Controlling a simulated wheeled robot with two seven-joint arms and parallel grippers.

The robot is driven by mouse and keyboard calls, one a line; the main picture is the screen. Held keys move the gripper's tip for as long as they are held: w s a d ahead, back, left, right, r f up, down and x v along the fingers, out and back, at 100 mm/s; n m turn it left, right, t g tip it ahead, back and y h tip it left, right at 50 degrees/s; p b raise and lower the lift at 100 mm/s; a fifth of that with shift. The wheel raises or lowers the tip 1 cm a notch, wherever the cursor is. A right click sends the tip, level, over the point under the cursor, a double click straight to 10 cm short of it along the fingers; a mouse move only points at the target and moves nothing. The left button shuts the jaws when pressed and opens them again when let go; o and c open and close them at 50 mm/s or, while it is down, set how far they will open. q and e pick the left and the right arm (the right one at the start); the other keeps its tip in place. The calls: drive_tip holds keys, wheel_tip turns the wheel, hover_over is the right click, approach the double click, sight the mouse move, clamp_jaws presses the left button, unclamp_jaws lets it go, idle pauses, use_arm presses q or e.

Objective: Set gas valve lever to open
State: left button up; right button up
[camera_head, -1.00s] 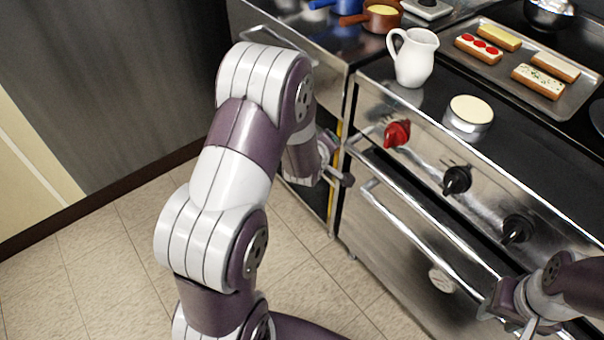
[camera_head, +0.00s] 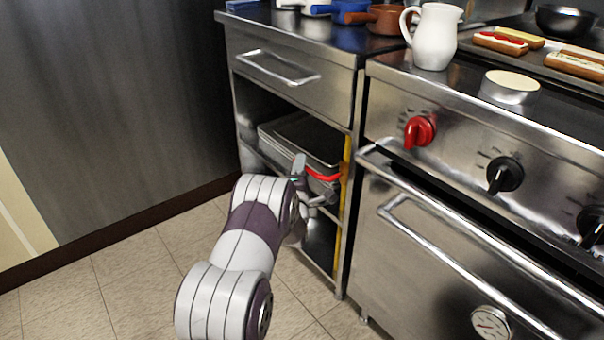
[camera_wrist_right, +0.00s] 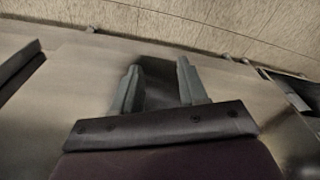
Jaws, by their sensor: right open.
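A red lever (camera_head: 322,176) lies roughly level beside a yellow upright pipe (camera_head: 343,215), at the right side of an open steel cabinet. My left gripper (camera_head: 312,183) is at the lever, its fingers apart, one finger above and left of it and the other lower. I cannot tell whether a finger touches the lever, and part of the lever's pivot is hidden. My right gripper (camera_wrist_right: 160,85) shows only in the right wrist view, open and empty, over a blurred steel surface.
Trays (camera_head: 300,135) sit on the cabinet shelf behind my left gripper. The oven (camera_head: 440,270) with a red knob (camera_head: 419,131) and handle bars stands right of the cabinet. A white jug (camera_head: 436,37) stands on top. The floor (camera_head: 130,270) at left is clear.

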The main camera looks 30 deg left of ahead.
use_arm(q)
drive_tip(key=shift+w+a+r, duration=0.1)
drive_tip(key=shift+w+a, duration=0.1)
drive_tip(key=shift+w, duration=0.3)
clamp_jaws()
